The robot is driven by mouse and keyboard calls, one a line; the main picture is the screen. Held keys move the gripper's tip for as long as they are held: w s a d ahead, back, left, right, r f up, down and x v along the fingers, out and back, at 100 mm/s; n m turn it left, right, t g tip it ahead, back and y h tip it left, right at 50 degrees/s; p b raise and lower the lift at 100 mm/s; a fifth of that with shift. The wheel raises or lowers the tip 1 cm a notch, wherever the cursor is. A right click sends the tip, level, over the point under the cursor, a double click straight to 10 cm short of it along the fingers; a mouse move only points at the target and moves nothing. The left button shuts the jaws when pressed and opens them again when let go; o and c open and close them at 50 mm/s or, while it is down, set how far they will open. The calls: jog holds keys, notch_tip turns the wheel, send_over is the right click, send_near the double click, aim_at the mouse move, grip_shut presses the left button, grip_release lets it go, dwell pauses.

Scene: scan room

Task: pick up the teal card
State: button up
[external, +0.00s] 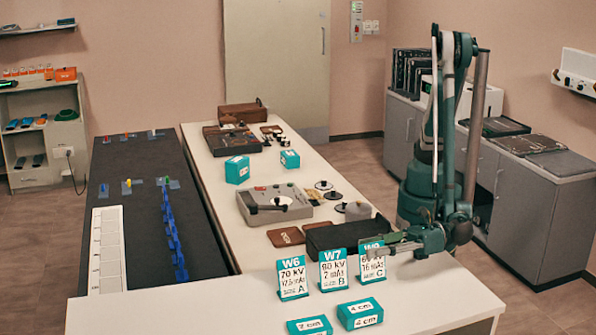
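Three teal-framed cards with white faces stand upright on the white table. The W6 card (292,278) is at the left, the W7 card (333,270) in the middle and the W9 card (372,270) at the right. My gripper (366,249) points left, level with the upper part of the W9 card, and hides some of its print. I cannot tell whether it touches that card. The fingers are too small to show whether they are open or shut.
Two teal blocks, one marked 2 cm (309,326) and one 4 cm (360,313), lie in front of the cards. A black case (345,233) sits behind them. A grey device (274,204) and brown plates stand farther back. The table's front right is clear.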

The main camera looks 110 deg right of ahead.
jog(key=shift+w, duration=0.3)
dwell(0.4)
grip_shut()
